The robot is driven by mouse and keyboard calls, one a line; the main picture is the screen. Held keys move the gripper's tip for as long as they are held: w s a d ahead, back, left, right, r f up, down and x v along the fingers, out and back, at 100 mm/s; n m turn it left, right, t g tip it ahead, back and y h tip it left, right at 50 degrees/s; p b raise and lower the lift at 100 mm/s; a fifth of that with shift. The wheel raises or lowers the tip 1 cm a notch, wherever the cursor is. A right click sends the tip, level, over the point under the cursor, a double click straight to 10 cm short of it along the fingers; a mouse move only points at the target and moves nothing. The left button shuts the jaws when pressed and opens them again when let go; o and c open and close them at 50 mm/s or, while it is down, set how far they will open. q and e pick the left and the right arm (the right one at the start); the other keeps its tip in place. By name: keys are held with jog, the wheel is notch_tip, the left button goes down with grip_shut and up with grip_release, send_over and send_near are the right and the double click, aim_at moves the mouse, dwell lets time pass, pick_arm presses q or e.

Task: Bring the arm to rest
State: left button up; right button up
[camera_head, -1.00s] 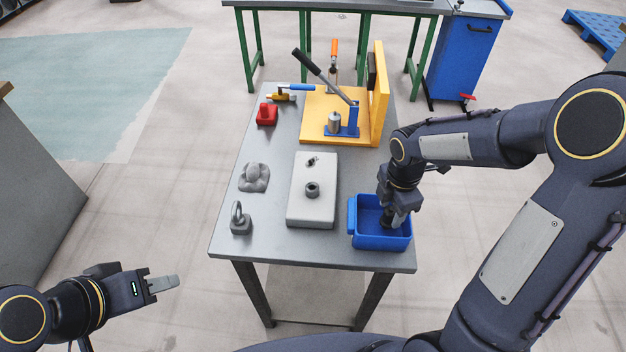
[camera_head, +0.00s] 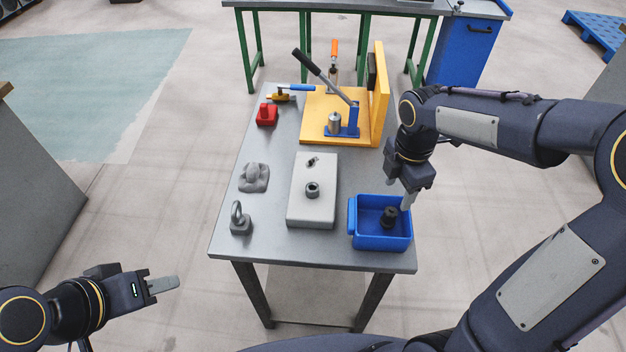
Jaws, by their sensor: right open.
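My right gripper (camera_head: 399,195) is open and empty, above the back right part of the blue bin (camera_head: 379,241), with its fingers pointing down. A dark cylindrical part (camera_head: 389,217) stands in the bin, apart from the fingers. My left gripper (camera_head: 162,284) is at the lower left, off the table, pointing right. Its fingers overlap in this view, so I cannot tell if it is open.
The grey table (camera_head: 268,240) carries a white block (camera_head: 311,208), a grey lumpy part (camera_head: 254,177), a ring-topped part (camera_head: 240,219), a red block (camera_head: 267,114) and a yellow fixture (camera_head: 376,120) with a lever press (camera_head: 350,119). Floor left of the table is clear.

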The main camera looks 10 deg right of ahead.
jog(key=shift+s, duration=0.1)
dwell(0.3)
jog(key=s+a+r+m+t+y, duration=0.2)
jog(key=s+m, duration=0.6)
jog(key=m, duration=0.2)
jog(key=s+a+r+m+t+y, duration=0.1)
jog(key=s+a+r+m+t, duration=0.1)
jog(key=s+m, duration=0.6)
jog(key=r+m+t, duration=0.1)
jog(key=m, duration=0.2)
jog(key=shift+s+r+m+t+y, duration=0.2)
jog(key=shift+s+m+t+y, duration=0.1)
jog(key=shift+s+y, duration=0.1)
